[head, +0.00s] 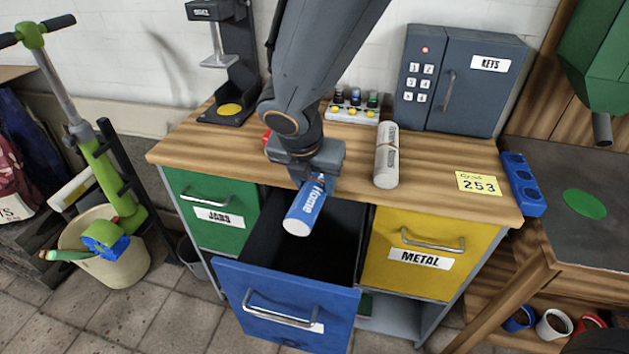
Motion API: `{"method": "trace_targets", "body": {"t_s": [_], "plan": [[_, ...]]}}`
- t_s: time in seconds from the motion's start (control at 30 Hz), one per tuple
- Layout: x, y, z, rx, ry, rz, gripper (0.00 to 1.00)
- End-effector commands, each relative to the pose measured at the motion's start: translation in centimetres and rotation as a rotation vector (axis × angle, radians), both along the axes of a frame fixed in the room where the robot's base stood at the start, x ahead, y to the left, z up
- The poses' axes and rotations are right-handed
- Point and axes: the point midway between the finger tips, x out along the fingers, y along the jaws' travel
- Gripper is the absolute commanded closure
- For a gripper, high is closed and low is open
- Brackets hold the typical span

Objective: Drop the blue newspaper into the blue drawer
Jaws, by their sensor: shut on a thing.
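The blue newspaper (305,208) is a rolled cylinder with white lettering reading "Home" and a pale end. My gripper (311,178) is shut on its upper end and holds it tilted, pale end toward the camera. The blue drawer (285,303) is pulled out from the middle of the workbench, with a metal handle on its front. Its inside is dark, and no contents can be made out. The newspaper appears over the drawer's opening. The fingertips are partly hidden by the newspaper and the gripper body.
A grey-white rolled newspaper (387,155) lies on the wooden benchtop (440,192) to the right. A shut green drawer (212,210) and a shut yellow drawer (415,252) flank the blue one. A dark key safe (460,80) stands behind.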

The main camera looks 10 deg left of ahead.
Motion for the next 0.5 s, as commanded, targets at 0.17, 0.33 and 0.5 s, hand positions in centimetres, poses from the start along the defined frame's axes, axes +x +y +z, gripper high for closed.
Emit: {"method": "trace_targets", "body": {"t_s": [0.17,0.33,0.5], "plan": [[0.02,0.01,0.06,0.000,0.000,0.000,0.41],[0.01,0.00,0.05,0.000,0.000,0.000,0.35],[-0.03,0.01,0.14,0.000,0.000,0.000,0.35]]}}
